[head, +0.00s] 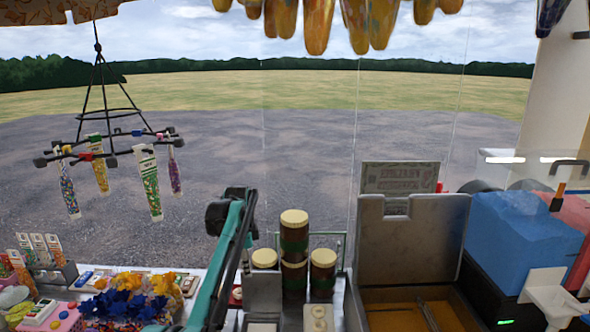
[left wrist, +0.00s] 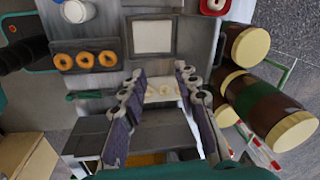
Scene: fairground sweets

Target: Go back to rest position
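My left arm (head: 222,265) rises from the bottom of the head view and bends at an elbow left of the stacked brown tubs. In the left wrist view my left gripper (left wrist: 158,80) is open, its two dark fingers spread with nothing held between them. Behind the fingers lies a pale strip with small round pieces (left wrist: 163,90), partly covered by the fingers. The left fingertips cannot be made out clearly in the head view. My right gripper is not in view.
Brown tubs with cream lids (head: 294,232) stand close to the left arm; they also show in the left wrist view (left wrist: 285,118). A rack of hanging sweet tubes (head: 98,150) is at the left. An open-lidded grey box (head: 412,238) stands right of centre.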

